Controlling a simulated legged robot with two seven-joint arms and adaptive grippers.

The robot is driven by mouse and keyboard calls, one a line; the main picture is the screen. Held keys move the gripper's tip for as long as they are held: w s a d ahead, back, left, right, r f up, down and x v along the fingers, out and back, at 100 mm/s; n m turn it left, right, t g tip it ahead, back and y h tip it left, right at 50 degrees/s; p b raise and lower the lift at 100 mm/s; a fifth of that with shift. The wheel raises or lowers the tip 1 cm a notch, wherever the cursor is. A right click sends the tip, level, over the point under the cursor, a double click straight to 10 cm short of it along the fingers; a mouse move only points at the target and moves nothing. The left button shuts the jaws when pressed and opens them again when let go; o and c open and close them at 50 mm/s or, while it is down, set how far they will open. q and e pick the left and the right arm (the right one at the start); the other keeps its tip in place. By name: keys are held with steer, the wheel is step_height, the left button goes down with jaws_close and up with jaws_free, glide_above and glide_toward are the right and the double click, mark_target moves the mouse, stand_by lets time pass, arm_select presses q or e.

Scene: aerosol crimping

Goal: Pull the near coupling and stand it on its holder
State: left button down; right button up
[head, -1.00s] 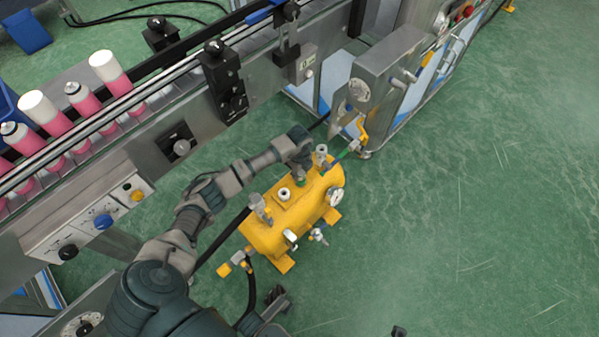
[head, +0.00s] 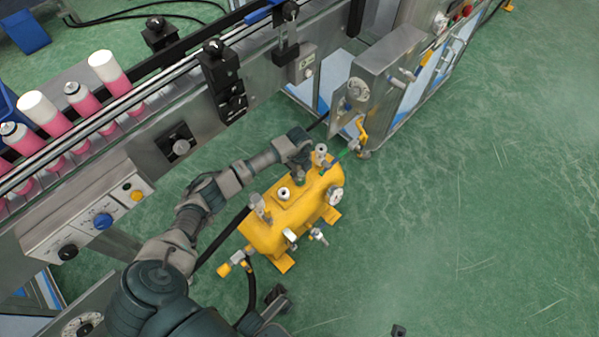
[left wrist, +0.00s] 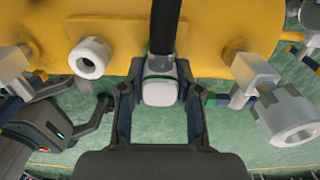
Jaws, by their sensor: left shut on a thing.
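My left gripper (head: 303,172) reaches down over the far part of the yellow tank (head: 268,237). In the left wrist view its fingers (left wrist: 160,105) stand on both sides of a pale grey coupling (left wrist: 160,88) with a green edge and are shut on it. A black hose (left wrist: 165,25) runs from this coupling across the yellow tank. In the head view the gripper hides the coupling. A dark gripper body with a green light (left wrist: 45,130), apparently my right one, shows at the left of the wrist view; its jaw state is unclear. I cannot tell which fitting is the holder.
A pale round fitting (left wrist: 90,58) and a larger ring-shaped fitting (left wrist: 290,118) flank the held coupling. A gauge (head: 335,196) sits on the tank's right end. The conveyor (head: 110,125) with pink cans runs along the left. Green floor at right is clear.

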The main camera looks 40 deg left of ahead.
arm_select(q)
steer(key=shift+p, duration=0.4)
stand_by(0.9)
stand_by(0.4)
steer(key=c, duration=0.7)
jaws_free()
steer(key=shift+f, duration=0.1)
step_height(320, 180, up, 12)
steer(key=shift+a+f, duration=0.1)
